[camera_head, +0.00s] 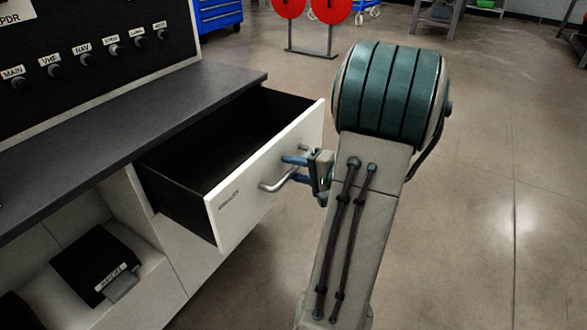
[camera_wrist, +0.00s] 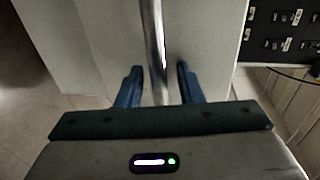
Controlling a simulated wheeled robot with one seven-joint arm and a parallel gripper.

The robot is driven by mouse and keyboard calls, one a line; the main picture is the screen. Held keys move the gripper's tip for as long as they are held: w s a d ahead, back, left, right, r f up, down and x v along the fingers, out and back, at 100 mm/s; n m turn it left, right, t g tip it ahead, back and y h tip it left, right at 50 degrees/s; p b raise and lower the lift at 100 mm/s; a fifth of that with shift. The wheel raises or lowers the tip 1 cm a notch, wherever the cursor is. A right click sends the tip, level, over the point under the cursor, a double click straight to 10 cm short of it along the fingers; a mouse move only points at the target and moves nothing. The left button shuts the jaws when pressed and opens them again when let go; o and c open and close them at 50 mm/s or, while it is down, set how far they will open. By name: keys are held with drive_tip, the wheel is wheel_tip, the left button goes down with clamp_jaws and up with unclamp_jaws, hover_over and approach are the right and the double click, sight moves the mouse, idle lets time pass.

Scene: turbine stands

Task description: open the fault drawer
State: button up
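The drawer (camera_head: 262,172) under the dark countertop is pulled well out in the head view. It has a white front, a small label too blurred to read, and a dark interior that looks empty where visible. Its curved metal handle (camera_head: 268,187) is on the front, and in the wrist view the handle (camera_wrist: 152,30) runs as a bar down the middle. My gripper (camera_head: 284,170) is at the handle, its blue fingers on either side of the bar. In the wrist view my gripper (camera_wrist: 159,70) shows gaps between both fingers and the bar, so it is open.
The countertop (camera_head: 120,110) and a black panel with labelled knobs (camera_head: 85,60) are at left. An open shelf below holds a dark box (camera_head: 95,262). Red discs on a stand (camera_head: 312,45) and a blue cabinet (camera_head: 217,14) stand behind. The floor at right is clear.

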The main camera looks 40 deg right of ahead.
drive_tip(key=p+v, duration=0.3)
drive_tip(key=v, duration=1)
drive_tip(key=shift+s, duration=0.4)
drive_tip(key=shift+d+r, duration=0.1)
drive_tip(key=shift+d, duration=0.05)
drive_tip(key=w+a+r+n+g+y+p, duration=0.1)
drive_tip(key=a+r+n+g+p, duration=0.3)
drive_tip(key=a+r+g+p, duration=0.5)
drive_tip(key=w+a+r+n+g+y+p, duration=0.1)
drive_tip(key=a+r+n+g+y+p, duration=0.15)
drive_tip(key=a+r+p, duration=0.7)
drive_tip(key=s+a+r+n+h+p, duration=0.1)
drive_tip(key=a+r+n+h+p, duration=0.6)
drive_tip(key=r+p, duration=0.6)
drive_tip(key=a+r+h, duration=0.2)
drive_tip(key=a, duration=0.1)
drive_tip(key=shift+s+r, duration=0.15)
drive_tip(key=shift+s, duration=0.25)
